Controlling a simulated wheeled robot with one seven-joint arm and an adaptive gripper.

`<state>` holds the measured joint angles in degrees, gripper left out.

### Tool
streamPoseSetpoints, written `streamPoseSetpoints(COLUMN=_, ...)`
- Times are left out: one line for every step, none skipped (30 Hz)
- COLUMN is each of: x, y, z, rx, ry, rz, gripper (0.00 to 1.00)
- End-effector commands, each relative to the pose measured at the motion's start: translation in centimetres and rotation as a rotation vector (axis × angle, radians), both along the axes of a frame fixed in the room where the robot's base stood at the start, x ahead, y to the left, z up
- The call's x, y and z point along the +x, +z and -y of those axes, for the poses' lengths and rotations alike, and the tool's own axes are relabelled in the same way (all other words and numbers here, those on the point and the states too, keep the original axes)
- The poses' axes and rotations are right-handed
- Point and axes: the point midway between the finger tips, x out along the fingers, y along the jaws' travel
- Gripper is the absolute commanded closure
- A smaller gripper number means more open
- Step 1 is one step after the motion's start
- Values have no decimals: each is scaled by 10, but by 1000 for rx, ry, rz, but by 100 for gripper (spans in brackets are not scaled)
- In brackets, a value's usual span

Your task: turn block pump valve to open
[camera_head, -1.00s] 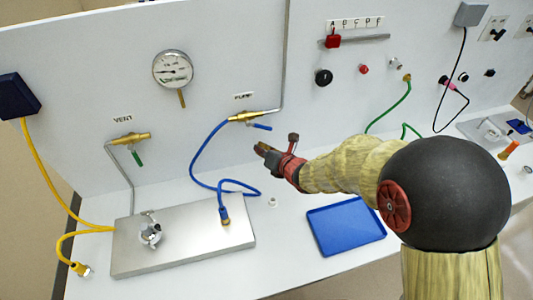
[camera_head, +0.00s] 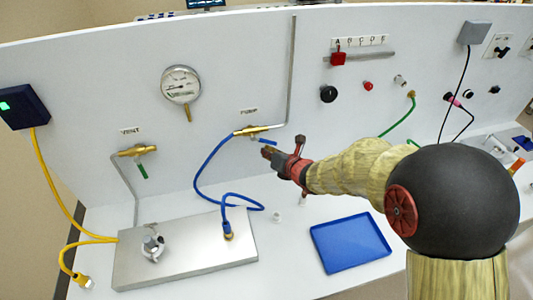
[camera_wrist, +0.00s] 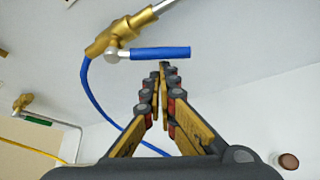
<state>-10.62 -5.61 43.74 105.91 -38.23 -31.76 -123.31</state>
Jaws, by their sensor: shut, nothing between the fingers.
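The brass pump valve (camera_head: 252,130) is on the white panel under the PUMP label (camera_head: 249,111). Its blue lever handle (camera_head: 268,141) points right and slightly down in the head view. In the wrist view the valve body (camera_wrist: 112,36) runs diagonally and the blue handle (camera_wrist: 160,53) sticks out to the right. My gripper (camera_head: 267,152) is just below and beside the handle tip in the head view. In the wrist view my gripper (camera_wrist: 160,70) has its fingertips together, below the handle. Whether they touch it cannot be told.
A vent valve (camera_head: 138,151) with a green handle is to the left. A gauge (camera_head: 181,85) is above. A blue hose (camera_head: 205,160) loops down from the pump valve to a metal block (camera_head: 185,255). A blue tray (camera_head: 350,238) lies on the bench below my arm.

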Motion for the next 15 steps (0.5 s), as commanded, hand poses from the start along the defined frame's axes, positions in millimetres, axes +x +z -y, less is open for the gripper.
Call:
streamPoseSetpoints(x=0, y=-1, z=0, rx=-7, ry=1, rz=5, gripper=100)
streamPoseSetpoints(x=0, y=0, z=0, rx=-12, ry=1, rz=7, gripper=100)
streamPoseSetpoints(x=0, y=0, z=0, rx=-22, ry=1, rz=10, gripper=100)
streamPoseSetpoints(x=0, y=-1, z=1, rx=-28, ry=1, rz=11, gripper=100)
streamPoseSetpoints(x=0, y=-1, z=1, rx=-33, ry=1, rz=11, gripper=100)
streamPoseSetpoints(x=0, y=0, z=1, rx=-37, ry=0, rz=12, gripper=100)
streamPoseSetpoints(x=0, y=0, z=1, rx=-40, ry=1, rz=13, gripper=100)
streamPoseSetpoints(x=0, y=0, z=1, rx=-43, ry=1, rz=14, gripper=100)
streamPoseSetpoints(x=1, y=1, z=2, rx=-49, ry=1, rz=16, gripper=100)
streamPoseSetpoints(x=1, y=1, z=2, rx=-53, ry=1, rz=17, gripper=100)
streamPoseSetpoints(x=1, y=1, z=2, rx=-55, ry=1, rz=18, gripper=100)
streamPoseSetpoints(x=1, y=2, z=2, rx=-61, ry=1, rz=20, gripper=100)
streamPoseSetpoints(x=1, y=2, z=2, rx=-64, ry=1, rz=21, gripper=100)
streamPoseSetpoints(x=1, y=2, z=2, rx=-68, ry=1, rz=23, gripper=100)
streamPoseSetpoints(x=1, y=2, z=3, rx=-73, ry=0, rz=24, gripper=100)
